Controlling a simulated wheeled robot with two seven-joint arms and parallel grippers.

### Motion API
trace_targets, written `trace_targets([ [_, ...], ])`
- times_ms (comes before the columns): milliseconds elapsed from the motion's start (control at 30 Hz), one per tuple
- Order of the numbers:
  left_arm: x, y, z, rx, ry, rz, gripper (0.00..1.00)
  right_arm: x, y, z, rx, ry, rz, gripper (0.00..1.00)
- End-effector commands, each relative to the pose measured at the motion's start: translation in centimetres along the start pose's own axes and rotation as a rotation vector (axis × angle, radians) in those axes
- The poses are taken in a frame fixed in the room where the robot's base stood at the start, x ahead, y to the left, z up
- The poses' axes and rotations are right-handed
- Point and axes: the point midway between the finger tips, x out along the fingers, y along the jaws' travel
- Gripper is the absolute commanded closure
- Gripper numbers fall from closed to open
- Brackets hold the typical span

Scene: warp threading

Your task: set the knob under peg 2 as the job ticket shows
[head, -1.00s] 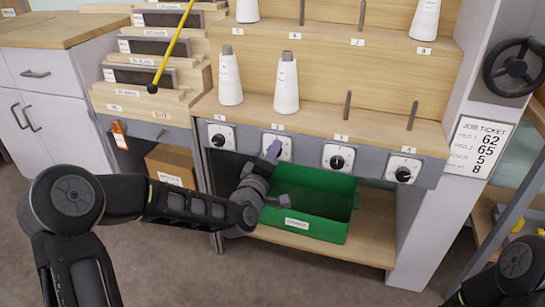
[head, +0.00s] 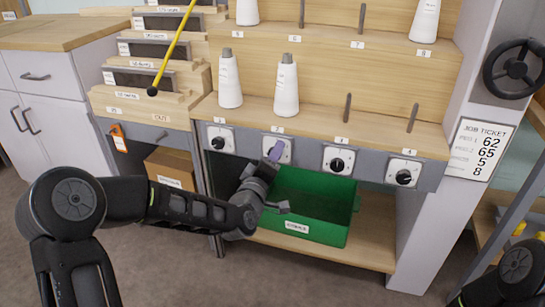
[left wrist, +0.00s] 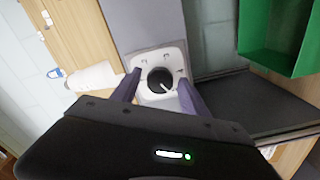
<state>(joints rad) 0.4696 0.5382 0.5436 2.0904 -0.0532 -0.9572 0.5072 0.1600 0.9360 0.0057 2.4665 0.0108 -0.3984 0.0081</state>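The peg 2 knob is a black dial on a white square plate (head: 285,148), partly hidden by my left gripper (head: 275,151) in the head view. In the left wrist view the black knob (left wrist: 160,81) carries a pale pointer mark aimed down-right. My left gripper's two purple fingers (left wrist: 160,92) stand apart on either side of it; contact with the knob cannot be made out. My right gripper is out of view.
Other knobs sit at left (head: 218,143) and right (head: 337,164) on the same grey rail. A white cone (head: 286,88) stands on the shelf above. A green bin (head: 318,203) is below the rail. A yellow rod (head: 174,48) slants at upper left.

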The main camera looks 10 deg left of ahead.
Motion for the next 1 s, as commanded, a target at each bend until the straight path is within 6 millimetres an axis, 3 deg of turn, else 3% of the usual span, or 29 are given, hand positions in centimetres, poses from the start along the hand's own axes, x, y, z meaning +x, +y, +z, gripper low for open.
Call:
trace_targets([
  [367,-0.4,0.1,0.0,0.000,0.000,0.000,0.44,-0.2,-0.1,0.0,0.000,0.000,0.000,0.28],
  [800,-6.7,0.1,-0.1,0.001,0.000,-0.001,0.44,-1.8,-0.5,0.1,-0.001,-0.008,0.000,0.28],
  [1000,-7.8,0.0,0.0,0.000,0.001,0.000,0.44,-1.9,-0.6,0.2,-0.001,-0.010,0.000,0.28],
])
